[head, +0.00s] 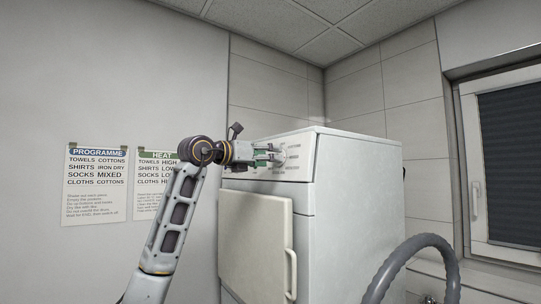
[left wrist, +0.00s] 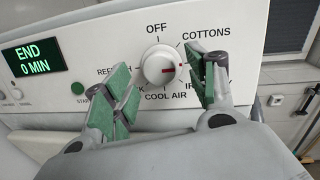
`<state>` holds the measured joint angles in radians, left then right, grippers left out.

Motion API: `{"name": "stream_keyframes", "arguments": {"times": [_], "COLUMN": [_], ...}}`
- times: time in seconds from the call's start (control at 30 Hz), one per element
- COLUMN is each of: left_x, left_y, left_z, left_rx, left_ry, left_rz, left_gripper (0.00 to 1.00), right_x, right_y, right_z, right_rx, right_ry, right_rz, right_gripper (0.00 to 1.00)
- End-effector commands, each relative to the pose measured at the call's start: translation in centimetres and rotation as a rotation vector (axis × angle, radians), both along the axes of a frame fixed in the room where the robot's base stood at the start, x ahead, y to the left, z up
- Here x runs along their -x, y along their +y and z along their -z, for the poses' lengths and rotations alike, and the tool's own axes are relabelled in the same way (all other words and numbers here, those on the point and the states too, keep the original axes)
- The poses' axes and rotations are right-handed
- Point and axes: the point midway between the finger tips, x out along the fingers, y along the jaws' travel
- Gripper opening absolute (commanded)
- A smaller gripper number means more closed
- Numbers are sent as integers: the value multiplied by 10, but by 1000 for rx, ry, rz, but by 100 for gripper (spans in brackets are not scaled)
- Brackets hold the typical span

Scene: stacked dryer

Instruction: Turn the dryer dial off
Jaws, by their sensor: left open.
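The white dryer (head: 345,200) stands in the corner in the head view, its control panel at the top. In the left wrist view, the round white dial (left wrist: 158,66) sits on the panel (left wrist: 95,40). Its red mark points right, below COTTONS and away from OFF at the top. My left gripper (left wrist: 162,72) is open, with one green-padded finger on each side of the dial; I cannot tell whether either touches it. In the head view, my left gripper (head: 264,154) is at the panel and partly hides the dial area. My right gripper is not in view.
A lit display (left wrist: 33,58) reads END 0 MIN, with a green start button (left wrist: 78,88) beside it. The dryer door (head: 255,235) is below the panel. A grey ribbed hose (head: 415,243) curves at the right, near a window (head: 510,150). Posters (head: 97,185) hang on the left wall.

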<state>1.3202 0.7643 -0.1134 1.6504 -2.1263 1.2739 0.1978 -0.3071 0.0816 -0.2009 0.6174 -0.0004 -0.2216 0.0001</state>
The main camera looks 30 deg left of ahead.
Motion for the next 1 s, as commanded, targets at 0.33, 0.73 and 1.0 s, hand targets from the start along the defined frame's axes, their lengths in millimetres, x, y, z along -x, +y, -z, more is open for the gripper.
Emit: {"name": "stream_keyframes", "arguments": {"times": [0.33,0.73,1.0], "left_x": [-14,-13,-13], "left_y": [-4,-4,-4], "left_z": [0,0,0], "left_rx": [-1,-1,0], "left_ry": [-1,-1,0], "left_rz": [0,0,-1], "left_gripper": [57,33,11], "right_x": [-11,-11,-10], "right_y": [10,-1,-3], "right_z": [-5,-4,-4], "right_rx": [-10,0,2], "right_ry": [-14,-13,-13], "right_rz": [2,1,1], "right_gripper": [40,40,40]}}
